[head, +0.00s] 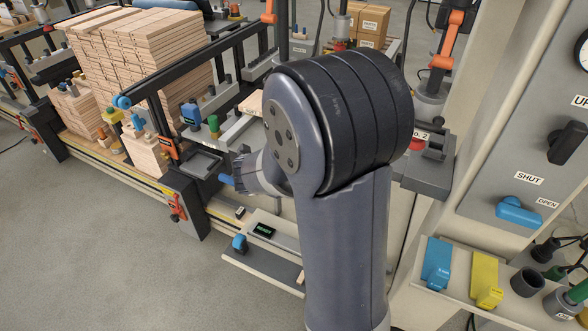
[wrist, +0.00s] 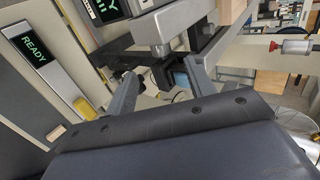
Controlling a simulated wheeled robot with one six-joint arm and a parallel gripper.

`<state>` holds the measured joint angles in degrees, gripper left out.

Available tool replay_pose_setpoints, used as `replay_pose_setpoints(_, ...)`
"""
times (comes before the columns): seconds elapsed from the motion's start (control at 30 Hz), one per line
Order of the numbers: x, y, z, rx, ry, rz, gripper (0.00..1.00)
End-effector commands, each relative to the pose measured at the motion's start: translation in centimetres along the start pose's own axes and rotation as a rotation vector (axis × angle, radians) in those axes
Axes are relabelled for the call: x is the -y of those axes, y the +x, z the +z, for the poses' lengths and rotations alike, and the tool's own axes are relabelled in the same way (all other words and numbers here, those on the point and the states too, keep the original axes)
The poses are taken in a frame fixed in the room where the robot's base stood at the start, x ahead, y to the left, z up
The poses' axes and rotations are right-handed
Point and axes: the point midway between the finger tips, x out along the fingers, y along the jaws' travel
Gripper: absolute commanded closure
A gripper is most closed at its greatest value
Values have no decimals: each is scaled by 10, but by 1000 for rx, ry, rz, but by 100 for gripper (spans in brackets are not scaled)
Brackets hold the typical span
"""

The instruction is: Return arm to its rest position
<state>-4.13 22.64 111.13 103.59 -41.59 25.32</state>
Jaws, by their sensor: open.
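My arm fills the middle of the head view, its large dark joint and grey link in front of the line. My gripper (wrist: 162,72) shows in the wrist view as two grey fingers spread apart, with nothing held between them. Beyond the fingers are dark rails and a small blue part of the machine; I cannot tell how far off they are. In the head view the wrist end of my arm points left, beside the boring line, and is partly hidden behind the big joint.
Stacks of wooden boards (head: 135,60) stand on the line at the upper left. A control panel (head: 525,150) with a blue lever (head: 519,212) is at the right, above a shelf holding a blue block (head: 436,264) and a yellow block (head: 485,278). The grey floor at lower left is clear.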

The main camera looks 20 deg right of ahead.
Motion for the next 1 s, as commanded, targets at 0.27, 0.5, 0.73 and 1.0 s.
replay_pose_setpoints(0.27, 0, 3, 0, -1, 0, 0, 48)
replay_pose_setpoints(0.5, -2, 35, -1, -4, 0, 1, 48)
replay_pose_setpoints(0.73, -1, 81, -1, -3, 1, 1, 48)
replay_pose_setpoints(1.0, -1, 111, 1, 2, 1, -9, 48)
